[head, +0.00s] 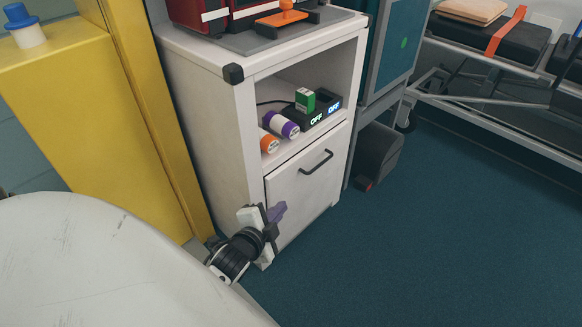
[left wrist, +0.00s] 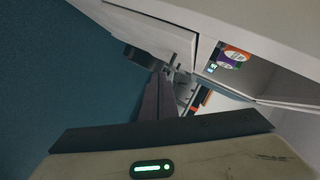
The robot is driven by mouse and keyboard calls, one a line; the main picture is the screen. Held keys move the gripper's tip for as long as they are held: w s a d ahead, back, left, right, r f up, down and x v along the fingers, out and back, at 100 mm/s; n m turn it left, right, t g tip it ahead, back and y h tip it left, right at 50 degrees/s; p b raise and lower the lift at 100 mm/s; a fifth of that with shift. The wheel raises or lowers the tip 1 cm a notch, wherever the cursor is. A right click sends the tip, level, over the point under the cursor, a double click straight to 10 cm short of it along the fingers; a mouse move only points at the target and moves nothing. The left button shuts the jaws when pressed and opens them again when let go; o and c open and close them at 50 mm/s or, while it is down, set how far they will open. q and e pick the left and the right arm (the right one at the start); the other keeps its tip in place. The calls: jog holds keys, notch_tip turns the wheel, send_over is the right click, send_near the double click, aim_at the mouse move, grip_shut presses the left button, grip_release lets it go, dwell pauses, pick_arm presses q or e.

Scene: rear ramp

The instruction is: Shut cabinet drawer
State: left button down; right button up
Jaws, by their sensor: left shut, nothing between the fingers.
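The white cabinet (head: 222,130) stands upright left of centre in the head view. Its drawer (head: 300,205) has a pale front with a dark bar handle (head: 316,162). A thin dark gap runs along the front's edge, and I cannot tell clearly how far it stands out. My left gripper (head: 279,211) is shut and empty, low by the drawer's left side. I cannot tell whether it touches the front. In the left wrist view its dark purple fingers (left wrist: 158,95) lie together, pointing towards the cabinet, with the drawer front (left wrist: 150,28) beyond. My right gripper is out of view.
An open shelf above the drawer holds an orange-capped bottle (head: 269,142), a purple bottle (head: 281,124) and a green box (head: 305,100). A yellow cabinet (head: 70,100) stands close on the left. A dark case (head: 376,153) lies to the right. The blue floor (head: 430,230) in front is clear.

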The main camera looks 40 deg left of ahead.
aim_at(291, 173)
pick_arm(q)
jog(key=shift+w+a+r+m+t+b, duration=0.1)
jog(key=shift+w+a+m+t+b, duration=0.65)
jog(key=shift+w, duration=1.3)
jog(key=shift+w+a+m+t+b, duration=0.25)
jog(key=shift+w+a+m+t, duration=0.95)
jog(key=shift+w, duration=0.9)
jog(key=shift+w+a+r+m+t+b, duration=0.1)
jog(key=shift+w+a+m+t+b, duration=0.5)
jog(key=shift+w+a+m, duration=1.05)
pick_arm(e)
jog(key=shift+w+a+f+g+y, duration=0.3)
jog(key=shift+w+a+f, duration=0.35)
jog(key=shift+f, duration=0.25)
pick_arm(q)
jog(key=shift+w+d, duration=0.35)
jog(key=shift+d, duration=0.2)
